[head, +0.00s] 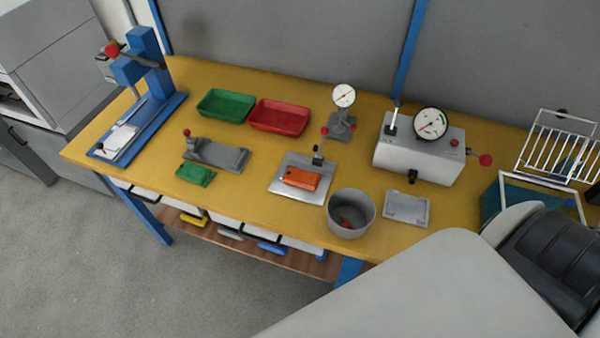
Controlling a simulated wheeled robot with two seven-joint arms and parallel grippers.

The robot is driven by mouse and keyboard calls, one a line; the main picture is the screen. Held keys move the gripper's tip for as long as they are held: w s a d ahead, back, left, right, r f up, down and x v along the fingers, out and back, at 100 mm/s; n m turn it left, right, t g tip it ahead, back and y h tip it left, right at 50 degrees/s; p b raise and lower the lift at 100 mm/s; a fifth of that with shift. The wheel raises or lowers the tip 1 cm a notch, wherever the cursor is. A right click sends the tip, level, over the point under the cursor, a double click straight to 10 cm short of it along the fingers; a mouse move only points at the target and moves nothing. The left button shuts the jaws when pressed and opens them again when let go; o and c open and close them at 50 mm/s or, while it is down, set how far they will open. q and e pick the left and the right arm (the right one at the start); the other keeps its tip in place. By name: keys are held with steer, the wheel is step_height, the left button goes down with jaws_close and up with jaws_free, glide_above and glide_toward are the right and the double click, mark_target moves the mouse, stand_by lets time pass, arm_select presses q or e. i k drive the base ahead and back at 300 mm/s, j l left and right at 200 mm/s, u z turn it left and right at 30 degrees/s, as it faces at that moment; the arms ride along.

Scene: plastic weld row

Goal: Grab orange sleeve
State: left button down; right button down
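An orange block-like part (301,178), which looks like the orange sleeve, lies on a light metal fixture plate (287,192) near the middle of the yellow table. Whether the clamp touches the part is too small to tell. Neither of my grippers shows in the head view.
The yellow table (120,150) also bears a blue press (143,75), a green tray (226,106), a red tray (279,117), a green part (195,175), a grey bin (350,214), a dial stand (343,112) and a gauge box (417,150). A wire rack (560,145) stands at right.

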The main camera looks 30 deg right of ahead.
mark_target(301, 178)
steer(key=z, duration=0.4)
steer(key=i+j+z, duration=0.1)
steer(key=z, duration=0.3)
steer(key=j+z, duration=0.15)
steer(key=z, duration=0.25)
steer(key=i+j+z, duration=0.1)
steer(key=z, duration=0.3)
